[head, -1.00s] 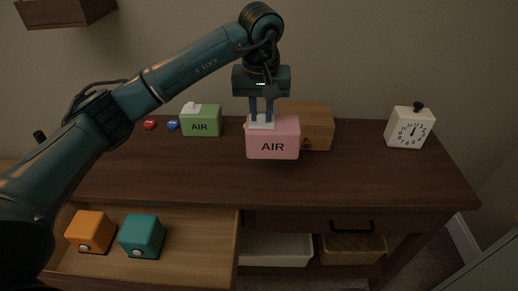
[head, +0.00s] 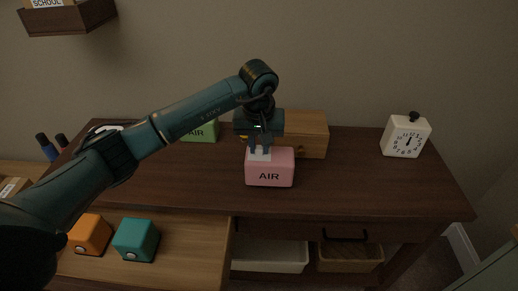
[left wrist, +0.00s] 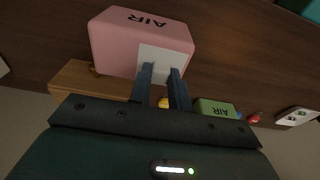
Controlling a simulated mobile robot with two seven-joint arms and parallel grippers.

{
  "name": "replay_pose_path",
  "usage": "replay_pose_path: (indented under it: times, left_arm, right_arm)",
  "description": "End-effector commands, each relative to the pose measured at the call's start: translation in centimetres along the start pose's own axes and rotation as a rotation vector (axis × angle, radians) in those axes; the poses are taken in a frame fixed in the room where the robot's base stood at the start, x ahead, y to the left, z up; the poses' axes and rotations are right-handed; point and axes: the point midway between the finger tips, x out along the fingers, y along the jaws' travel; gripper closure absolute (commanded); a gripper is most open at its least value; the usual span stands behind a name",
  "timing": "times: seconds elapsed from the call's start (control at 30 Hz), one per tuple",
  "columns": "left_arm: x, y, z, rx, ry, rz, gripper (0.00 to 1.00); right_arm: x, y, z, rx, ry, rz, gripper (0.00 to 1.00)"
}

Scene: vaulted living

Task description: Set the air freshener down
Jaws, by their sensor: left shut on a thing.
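A pink air freshener box (head: 270,172) marked AIR is at the middle of the dark wooden desk (head: 345,185). My left gripper (head: 260,152) points down and is shut on the white top piece of the pink box. In the left wrist view the pink box (left wrist: 125,45) is upright between my fingertips (left wrist: 160,72). I cannot tell whether its base touches the desk. A second, green air freshener (head: 203,132) stands behind my arm, partly hidden; it also shows in the left wrist view (left wrist: 215,108). My right gripper is not in view.
A wooden box (head: 310,135) stands just behind the pink box. An open drawer (head: 180,250) in front holds an orange cube (head: 90,235) and a teal cube (head: 136,240). The desk between pink box and clock is clear.

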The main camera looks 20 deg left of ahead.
Motion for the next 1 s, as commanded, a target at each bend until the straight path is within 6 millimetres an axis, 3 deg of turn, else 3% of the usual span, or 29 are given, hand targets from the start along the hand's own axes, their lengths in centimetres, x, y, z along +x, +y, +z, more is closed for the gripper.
replay_pose_path:
  times: [0.1,0.47,0.5,0.7,0.77,1.0]
  left_arm:
    - [1.6,0.0,0.3,0.001,-0.003,0.0,1.0]
    - [2.2,0.0,0.3,0.001,0.001,0.001,1.0]
    - [2.3,0.0,0.3,0.001,0.001,0.0,0.8]
    - [2.2,0.0,0.3,0.001,0.0,0.0,0.64]
    - [2.2,0.0,0.3,0.001,0.0,0.0,0.59]
    - [2.1,0.0,0.3,0.001,-0.001,0.0,0.59]
  right_arm:
    - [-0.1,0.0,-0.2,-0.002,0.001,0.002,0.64]
    - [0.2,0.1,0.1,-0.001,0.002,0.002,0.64]
    - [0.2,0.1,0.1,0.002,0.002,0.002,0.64]
    - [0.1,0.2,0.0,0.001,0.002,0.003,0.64]
    - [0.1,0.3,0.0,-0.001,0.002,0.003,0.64]
    - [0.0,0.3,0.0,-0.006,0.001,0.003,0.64]
